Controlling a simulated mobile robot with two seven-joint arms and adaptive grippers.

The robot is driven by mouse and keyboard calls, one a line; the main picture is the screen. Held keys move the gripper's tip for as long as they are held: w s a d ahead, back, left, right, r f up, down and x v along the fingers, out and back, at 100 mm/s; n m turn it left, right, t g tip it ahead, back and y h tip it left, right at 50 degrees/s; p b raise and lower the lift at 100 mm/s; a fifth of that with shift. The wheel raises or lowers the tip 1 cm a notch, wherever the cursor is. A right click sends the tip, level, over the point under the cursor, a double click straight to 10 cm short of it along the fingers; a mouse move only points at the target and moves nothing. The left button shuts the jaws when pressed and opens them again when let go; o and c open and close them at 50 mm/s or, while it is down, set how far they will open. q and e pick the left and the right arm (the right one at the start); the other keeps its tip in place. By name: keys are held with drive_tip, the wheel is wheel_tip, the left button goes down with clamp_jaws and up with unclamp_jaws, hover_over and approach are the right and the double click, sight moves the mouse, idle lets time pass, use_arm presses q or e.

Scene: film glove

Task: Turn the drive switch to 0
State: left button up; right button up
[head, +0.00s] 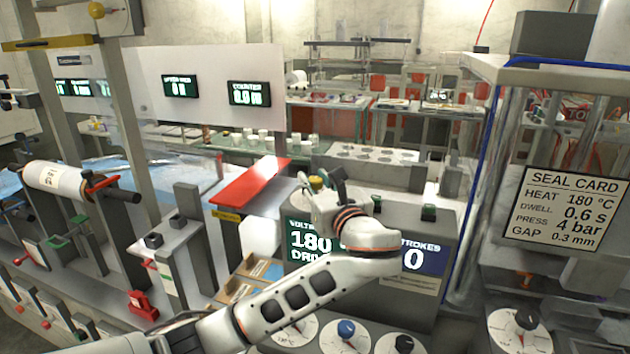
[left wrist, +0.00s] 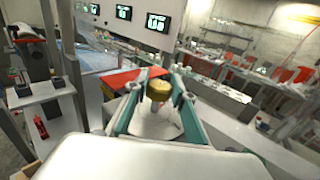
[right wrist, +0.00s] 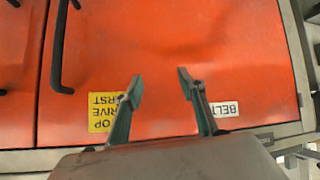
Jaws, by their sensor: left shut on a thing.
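A round yellow-topped knob (head: 316,182) stands by the control box in the head view; I read no label or position mark on it. My left gripper (head: 327,184) is at this knob, its arm crossing in front of the box. In the left wrist view the left gripper (left wrist: 159,84) has its green-edged fingers on both sides of the brass-yellow knob (left wrist: 158,91), shut on it. My right gripper (right wrist: 160,82) is open and empty in the right wrist view, in front of an orange panel (right wrist: 190,40). The right gripper does not show in the head view.
The box's displays (head: 310,242) are partly covered by my left arm. A red slanted plate (head: 250,182) lies left of the knob. Dials (head: 346,330) sit in front. A seal card (head: 568,208) hangs at right. The orange panel bears a partly hidden yellow label (right wrist: 102,112) and dark handles.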

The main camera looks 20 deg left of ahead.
sight(318, 184)
use_arm(q)
drive_tip(key=shift+r, duration=0.15)
drive_tip(key=o, duration=1.1)
drive_tip(key=shift+w, duration=0.1)
drive_tip(key=v, duration=0.7)
drive_tip(key=shift+s+d, duration=0.15)
drive_tip(key=shift+s, duration=0.1)
